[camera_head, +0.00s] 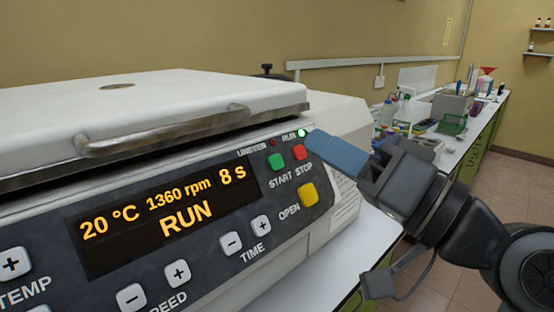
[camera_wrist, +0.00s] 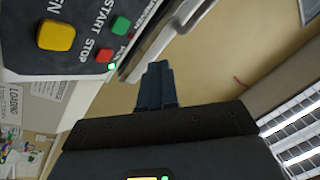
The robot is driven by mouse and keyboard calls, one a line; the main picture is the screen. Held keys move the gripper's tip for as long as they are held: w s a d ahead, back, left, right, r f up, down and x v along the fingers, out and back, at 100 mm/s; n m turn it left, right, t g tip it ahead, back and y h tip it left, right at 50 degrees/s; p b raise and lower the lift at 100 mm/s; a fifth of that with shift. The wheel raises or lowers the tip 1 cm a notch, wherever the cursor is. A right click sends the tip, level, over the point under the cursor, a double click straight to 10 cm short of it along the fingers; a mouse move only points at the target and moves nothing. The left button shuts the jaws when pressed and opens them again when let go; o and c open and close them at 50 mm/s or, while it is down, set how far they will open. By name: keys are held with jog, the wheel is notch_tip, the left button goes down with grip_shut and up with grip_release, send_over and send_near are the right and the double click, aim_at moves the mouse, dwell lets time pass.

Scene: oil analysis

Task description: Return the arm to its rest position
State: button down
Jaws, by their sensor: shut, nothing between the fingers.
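My gripper (camera_head: 322,143) is shut and empty, with its blue fingers pointing left, close to the right end of the centrifuge's front panel. In the wrist view the shut fingers (camera_wrist: 156,80) show beside the panel's edge. The white centrifuge (camera_head: 200,95) has its lid down. Its display (camera_head: 165,213) reads 20 °C, 1360 rpm, 8 s and RUN. The RUN lamp (camera_head: 302,133) is lit green. The fingertips are near the red STOP button (camera_head: 299,152) and the green START button (camera_head: 276,161); whether they touch the panel I cannot tell. The yellow OPEN button (camera_head: 308,194) is lower.
The centrifuge stands on a white bench (camera_head: 352,250). Further along are bottles (camera_head: 388,108), a green basket (camera_head: 452,124) and other lab items, behind and beside my arm. A yellow wall (camera_head: 220,35) is behind. Floor (camera_head: 520,190) shows free at the right.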

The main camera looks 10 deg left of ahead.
dwell(0.3)
jog(key=s+d+f+m+t+h, duration=0.2)
jog(key=s+d+f+m+h, duration=0.15)
jog(key=f, duration=0.45)
jog(key=s+d+f+m+t+h, duration=0.1)
jog(key=s+d+f+m+h, duration=0.15)
jog(key=d+f+h, duration=0.35)
jog(key=s+d+f+m+t+h, duration=0.2)
jog(key=s+d+f+h, duration=0.15)
jog(key=f, duration=0.55)
jog(key=s+d+f+n+h, duration=0.1)
jog(key=s+d, duration=0.1)
jog(key=s, duration=0.7)
jog(key=s+d+f+n+g+h, duration=0.1)
jog(key=s+d+n, duration=0.1)
jog(key=s, duration=0.6)
jog(key=s+d+f+n+h, duration=0.1)
jog(key=s+d+h, duration=0.1)
jog(key=s, duration=0.7)
jog(key=shift+s+d+f+n+g, duration=0.3)
jog(key=shift+d+f+n+g, duration=0.1)
jog(key=shift+d, duration=0.5)
